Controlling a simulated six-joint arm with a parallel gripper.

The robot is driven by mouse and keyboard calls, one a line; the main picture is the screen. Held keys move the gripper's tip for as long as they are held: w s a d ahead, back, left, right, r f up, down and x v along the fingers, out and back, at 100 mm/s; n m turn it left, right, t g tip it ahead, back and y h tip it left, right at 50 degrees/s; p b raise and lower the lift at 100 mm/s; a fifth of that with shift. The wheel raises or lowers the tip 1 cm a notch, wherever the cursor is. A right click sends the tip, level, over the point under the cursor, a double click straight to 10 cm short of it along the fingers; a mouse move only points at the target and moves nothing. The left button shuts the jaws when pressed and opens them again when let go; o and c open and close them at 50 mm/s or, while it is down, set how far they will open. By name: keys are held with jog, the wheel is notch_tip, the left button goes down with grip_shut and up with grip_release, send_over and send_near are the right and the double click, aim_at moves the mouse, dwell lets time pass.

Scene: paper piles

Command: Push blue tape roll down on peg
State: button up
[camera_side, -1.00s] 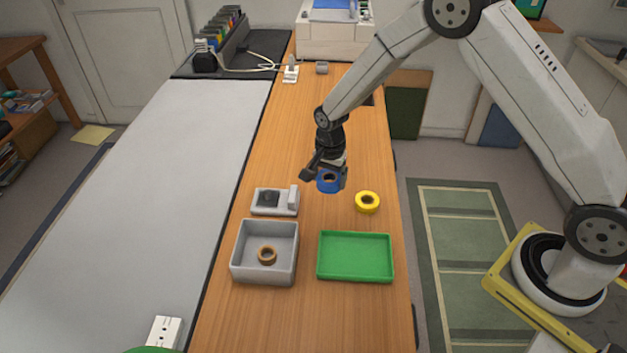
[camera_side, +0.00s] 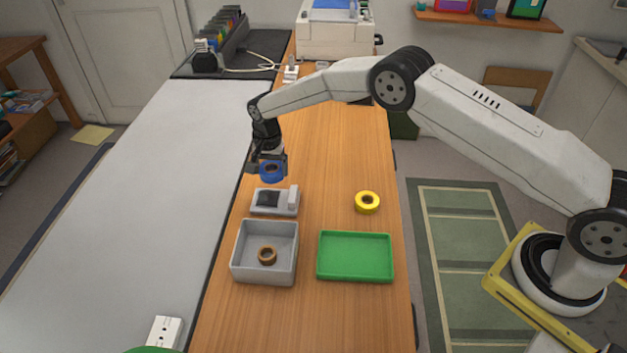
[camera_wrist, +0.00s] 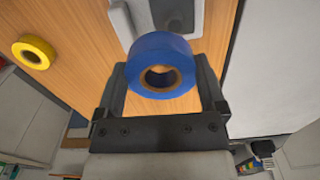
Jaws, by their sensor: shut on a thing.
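The blue tape roll (camera_side: 271,172) is held in my gripper (camera_side: 268,166), above and just behind the grey tape dispenser. In the wrist view the blue roll (camera_wrist: 161,66) sits between the two fingers of my gripper (camera_wrist: 162,80), its brown core facing the camera. The dispenser (camera_side: 288,207) stands on the wooden table with a dark peg or hub (camera_side: 268,199) on its left part and a raised block at its right. Part of the dispenser (camera_wrist: 127,18) shows at the top of the wrist view. The roll and the hub are apart.
A yellow tape roll (camera_side: 367,202) lies to the right. A grey bin (camera_side: 238,262) holding a brown ring (camera_side: 267,256) and a green tray (camera_side: 355,276) stand in front. The wooden table (camera_side: 335,180) is clear between the dispenser and the yellow roll.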

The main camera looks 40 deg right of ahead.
aim_at(266, 193)
jog(key=shift+w+a+n, duration=0.3)
jog(key=shift+w+a, duration=0.3)
jog(key=shift+a, duration=0.2)
jog(key=shift+f, duration=4.35)
jog(key=o, duration=0.9)
jog(key=shift+r, duration=0.1)
jog(key=shift+r, duration=4.85)
